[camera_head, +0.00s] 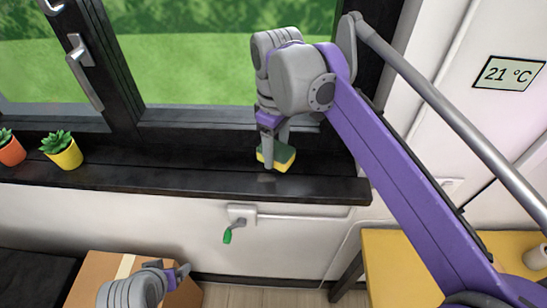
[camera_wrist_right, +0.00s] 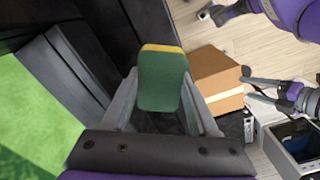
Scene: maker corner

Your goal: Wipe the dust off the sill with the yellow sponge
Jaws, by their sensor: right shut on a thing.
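The sponge (camera_head: 282,155), yellow with a green side, is held between the fingers of my right gripper (camera_head: 272,150). The right wrist view also shows the sponge (camera_wrist_right: 162,82) between both fingers, its green face toward the camera. It is over the right part of the dark window sill (camera_head: 190,180); I cannot tell whether it touches. A faint pale patch (camera_head: 267,179), perhaps dust, shows on the sill just in front of the sponge. My left gripper (camera_head: 181,273) is low in front of the wall; the right wrist view shows its fingers (camera_wrist_right: 248,88) apart and empty.
Two potted plants, one in a yellow pot (camera_head: 68,155) and one in an orange pot (camera_head: 11,150), stand at the sill's left. A cardboard box (camera_head: 97,267) is below. A yellow table (camera_head: 400,265) is at the lower right. The sill between plants and sponge is clear.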

